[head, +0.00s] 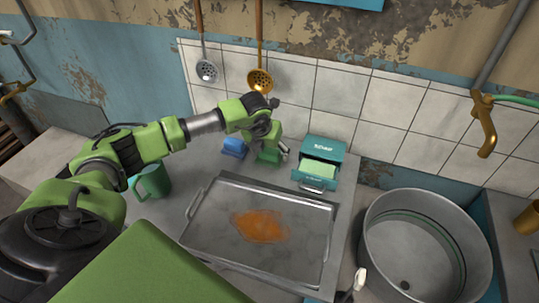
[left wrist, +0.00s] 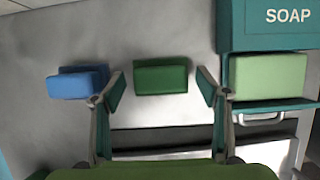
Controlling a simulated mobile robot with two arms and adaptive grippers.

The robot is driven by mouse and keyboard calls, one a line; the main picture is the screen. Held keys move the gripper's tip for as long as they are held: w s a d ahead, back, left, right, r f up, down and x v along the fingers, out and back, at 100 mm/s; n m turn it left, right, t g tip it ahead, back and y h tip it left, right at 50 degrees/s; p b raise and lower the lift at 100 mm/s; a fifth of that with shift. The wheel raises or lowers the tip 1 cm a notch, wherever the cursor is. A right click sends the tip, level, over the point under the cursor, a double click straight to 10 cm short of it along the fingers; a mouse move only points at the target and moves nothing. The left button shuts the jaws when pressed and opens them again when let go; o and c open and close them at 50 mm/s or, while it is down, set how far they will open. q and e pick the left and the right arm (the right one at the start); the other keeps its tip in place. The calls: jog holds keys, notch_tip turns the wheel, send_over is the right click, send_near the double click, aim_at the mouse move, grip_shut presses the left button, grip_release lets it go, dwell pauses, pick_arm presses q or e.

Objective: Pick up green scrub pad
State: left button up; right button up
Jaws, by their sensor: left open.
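The green scrub pad (left wrist: 161,77) is a dark green block lying on the counter. In the left wrist view it sits between the two spread fingers of my left gripper (left wrist: 163,90), with a gap on each side. In the head view my left gripper (head: 273,147) is at the back of the counter, over the pad, and largely hides it. The gripper is open and holds nothing. My right gripper is not seen.
A blue sponge (head: 235,147) lies left of the pad. A teal soap box (head: 323,150) with a pale green bar (head: 319,169) stands right. In front are a stained metal tray (head: 305,256) and a green mug (head: 153,181). A round metal basin (head: 373,222) is at right.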

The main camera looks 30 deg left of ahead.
aim_at(269, 151)
pick_arm(q)
jog(key=c, duration=1.2)
jog(key=shift+r+b, duration=0.3)
jog(key=shift+r, duration=0.15)
notch_tip(269, 151, up, 2)
jog(key=shift+r+b, duration=0.1)
jog(key=shift+b, duration=0.55)
jog(key=s+d+r+b, duration=0.1)
jog(key=s+r, duration=0.2)
jog(key=s, duration=0.1)
jog(key=s+d+r+b, duration=0.1)
jog(key=s+r, duration=0.2)
jog(key=s, duration=0.2)
jog(key=s+d+r+b, duration=0.1)
jog(key=s+d+r, duration=0.1)
jog(key=s+r, duration=0.2)
jog(key=shift+s, duration=0.25)
jog(key=shift+o, duration=0.7)
jog(key=shift+w, duration=0.1)
